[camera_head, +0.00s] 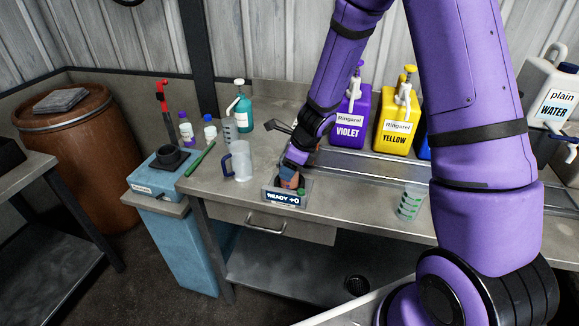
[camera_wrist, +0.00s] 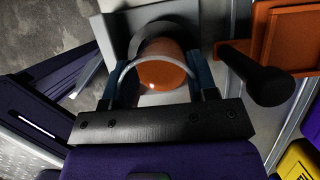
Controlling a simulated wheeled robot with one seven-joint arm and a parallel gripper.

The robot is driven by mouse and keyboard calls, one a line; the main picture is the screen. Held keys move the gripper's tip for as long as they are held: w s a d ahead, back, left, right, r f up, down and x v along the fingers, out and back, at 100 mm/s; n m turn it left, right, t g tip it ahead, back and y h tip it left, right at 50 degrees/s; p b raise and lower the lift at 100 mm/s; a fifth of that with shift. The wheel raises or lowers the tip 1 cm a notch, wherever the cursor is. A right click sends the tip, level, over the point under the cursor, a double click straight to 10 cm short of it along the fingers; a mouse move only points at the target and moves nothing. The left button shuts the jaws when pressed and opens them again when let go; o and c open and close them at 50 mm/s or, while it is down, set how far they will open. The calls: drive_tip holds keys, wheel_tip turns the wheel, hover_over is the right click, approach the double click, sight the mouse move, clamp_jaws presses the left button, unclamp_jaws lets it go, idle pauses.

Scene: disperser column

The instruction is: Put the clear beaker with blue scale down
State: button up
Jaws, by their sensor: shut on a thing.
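My gripper (camera_wrist: 154,82) is shut on a round clear-rimmed vessel (camera_wrist: 160,68) with orange contents, held between its two blue-sided fingers. I take this as the clear beaker; its blue scale marks cannot be made out. In the head view my gripper (camera_head: 293,160) points down at the grey station labelled "READY +0" (camera_head: 284,199), and the orange-brown vessel (camera_head: 289,179) shows below it, within the station's outline. The grey station wall (camera_wrist: 112,38) also shows beside the vessel in the wrist view. Whether the vessel's base touches the station floor is hidden.
A clear jug with a blue handle (camera_head: 241,160) stands left of the station, near a green stick (camera_head: 200,158). A green-marked beaker (camera_head: 410,202) stands to the right. Violet (camera_head: 350,118) and yellow (camera_head: 396,120) jugs are behind. An orange bracket with a black knob (camera_wrist: 268,85) is close beside my gripper.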

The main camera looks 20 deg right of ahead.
drive_tip(key=shift+f, duration=0.2)
drive_tip(key=o, duration=0.9)
drive_tip(key=shift+d+r, duration=0.1)
drive_tip(key=shift+r, duration=0.4)
drive_tip(key=s+d+r+n, duration=0.1)
drive_tip(key=s+r+n, duration=0.25)
drive_tip(key=r, duration=0.65)
drive_tip(key=s+d+r+n, duration=0.2)
drive_tip(key=s+r+n, duration=0.15)
drive_tip(key=r, duration=0.55)
drive_tip(key=s+d+r+n+h, duration=0.1)
drive_tip(key=s+r+n, duration=0.3)
drive_tip(key=s+n, duration=0.2)
drive_tip(key=s+d+r+n+t+h, duration=0.1)
drive_tip(key=s+r+n, duration=0.3)
drive_tip(key=s, duration=0.5)
drive_tip(key=s+d+r+n+t+h, duration=0.1)
drive_tip(key=s+r+n, duration=0.4)
drive_tip(key=s+n, duration=0.2)
drive_tip(key=shift+s+d+n+h, duration=0.2)
drive_tip(key=shift+d+n+h, duration=0.2)
drive_tip(key=shift+n, duration=0.2)
